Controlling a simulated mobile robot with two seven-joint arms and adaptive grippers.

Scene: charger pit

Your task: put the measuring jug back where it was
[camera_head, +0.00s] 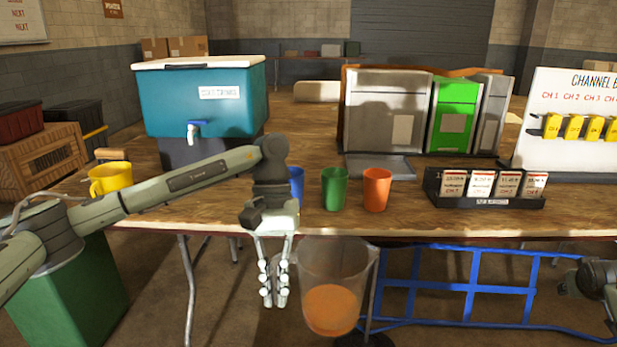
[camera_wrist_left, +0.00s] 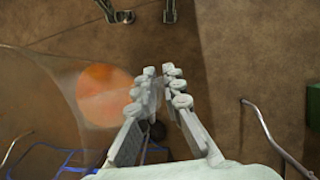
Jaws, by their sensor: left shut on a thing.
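The measuring jug (camera_head: 337,262) is clear, with orange liquid low inside. It hangs in the air in front of the table's near edge and looks upright. My left gripper (camera_head: 275,290) points down at the jug's left side and is shut on it, seemingly at the handle, which the fingers mostly hide. In the left wrist view the jug (camera_wrist_left: 55,88) fills the left side, its orange liquid showing beside the nearly closed fingers (camera_wrist_left: 160,78). Part of my right arm shows at the right edge, but its fingers do not.
The wooden table (camera_head: 440,222) holds blue, green (camera_head: 335,188) and orange cups (camera_head: 377,189) near its front edge, a yellow mug (camera_head: 110,178), a teal cooler (camera_head: 205,100) and a card rack (camera_head: 487,190). A blue frame (camera_head: 455,288) stands below. A green bin (camera_head: 75,290) is at left.

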